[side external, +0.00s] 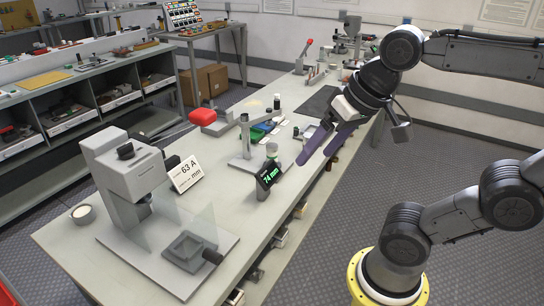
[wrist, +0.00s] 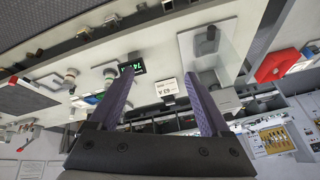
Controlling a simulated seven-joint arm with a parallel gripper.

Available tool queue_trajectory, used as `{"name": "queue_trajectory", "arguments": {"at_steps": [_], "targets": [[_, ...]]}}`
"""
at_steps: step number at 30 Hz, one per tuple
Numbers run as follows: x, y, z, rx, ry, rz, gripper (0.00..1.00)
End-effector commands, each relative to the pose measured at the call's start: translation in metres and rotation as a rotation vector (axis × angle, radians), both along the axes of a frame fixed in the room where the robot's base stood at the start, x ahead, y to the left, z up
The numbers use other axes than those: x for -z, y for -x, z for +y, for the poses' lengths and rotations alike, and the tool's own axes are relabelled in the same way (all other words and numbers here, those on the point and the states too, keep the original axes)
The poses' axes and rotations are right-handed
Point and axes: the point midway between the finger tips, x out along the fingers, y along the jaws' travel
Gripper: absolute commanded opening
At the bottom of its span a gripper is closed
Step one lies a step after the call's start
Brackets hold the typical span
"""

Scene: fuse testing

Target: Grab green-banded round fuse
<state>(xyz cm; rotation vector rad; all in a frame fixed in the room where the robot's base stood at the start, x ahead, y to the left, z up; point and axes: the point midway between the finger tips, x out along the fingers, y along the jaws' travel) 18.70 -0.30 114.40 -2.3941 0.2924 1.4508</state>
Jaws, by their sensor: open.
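My gripper (side external: 314,157) has two purple fingers spread apart with nothing between them. It hangs in the air over the right side of the bench in the side view, and its fingers also frame the wrist view (wrist: 158,73). A small pale round cylinder with a green band (side external: 271,152) stands on the bench, left of my fingertips and just behind a dark display reading 74 mm (side external: 269,177). It looks like the green-banded fuse, but it is too small to be certain.
A grey press with a clear shield (side external: 130,175) fills the near end of the bench. A 63 A mm sign (side external: 185,174), a lever stand (side external: 246,135) and green and blue items (side external: 262,130) stand near the cylinder. The front bench top (side external: 235,215) has bare room.

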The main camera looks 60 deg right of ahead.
Motion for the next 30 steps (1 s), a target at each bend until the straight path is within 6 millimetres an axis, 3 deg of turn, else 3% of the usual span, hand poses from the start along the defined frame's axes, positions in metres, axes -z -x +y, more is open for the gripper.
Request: {"name": "queue_trajectory", "arguments": {"at_steps": [3, 7, 14, 17, 22, 27, 30], "targets": [[-0.028, -0.032, -0.009, 0.161, -0.062, 0.031, 0.81], [-0.05, -0.074, -0.027, 0.36, -0.128, 0.077, 0.81], [-0.059, -0.155, -0.078, 0.698, -0.218, 0.167, 0.81], [-0.05, -0.187, -0.108, 0.827, -0.245, 0.206, 0.81], [-0.015, -0.231, -0.165, 1.006, -0.274, 0.279, 0.81], [0.032, -0.253, -0.216, 1.098, -0.283, 0.349, 0.81], [0.056, -0.253, -0.234, 1.13, -0.286, 0.388, 0.81]]}}
